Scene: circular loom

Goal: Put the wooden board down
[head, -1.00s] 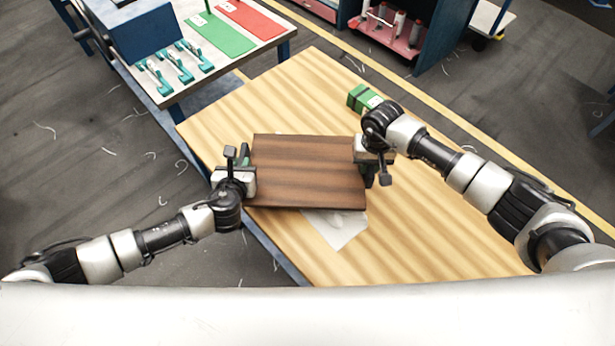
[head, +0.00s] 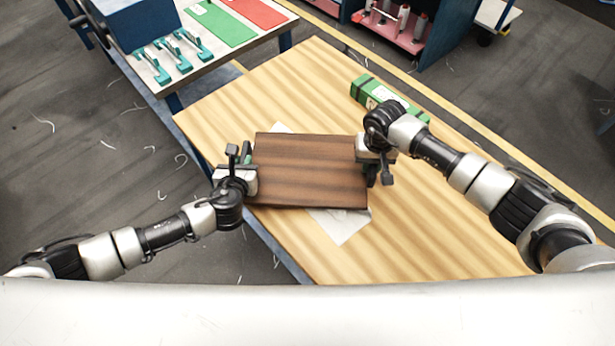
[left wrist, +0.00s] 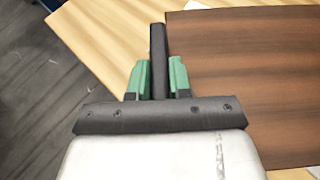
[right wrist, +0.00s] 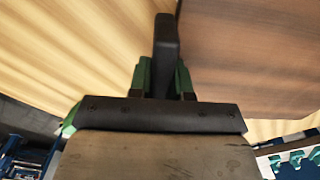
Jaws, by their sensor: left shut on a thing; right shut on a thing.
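The dark brown wooden board (head: 308,172) is held level between my two grippers, over the pale wooden table. My left gripper (head: 246,166) is at its left edge and my right gripper (head: 370,166) at its right edge. In the left wrist view, the green fingers (left wrist: 157,78) are shut around a dark upright bar beside the board (left wrist: 245,90). In the right wrist view, the green fingers (right wrist: 163,78) close on a similar dark bar beside the board (right wrist: 250,60). The gap between board and table is hard to judge.
A white sheet (head: 340,226) lies on the table (head: 440,240), partly hidden under the board. A green box (head: 368,88) lies near the far edge, partly behind my right arm. A bench with teal clamps (head: 172,55) stands at back left. The table's right side is clear.

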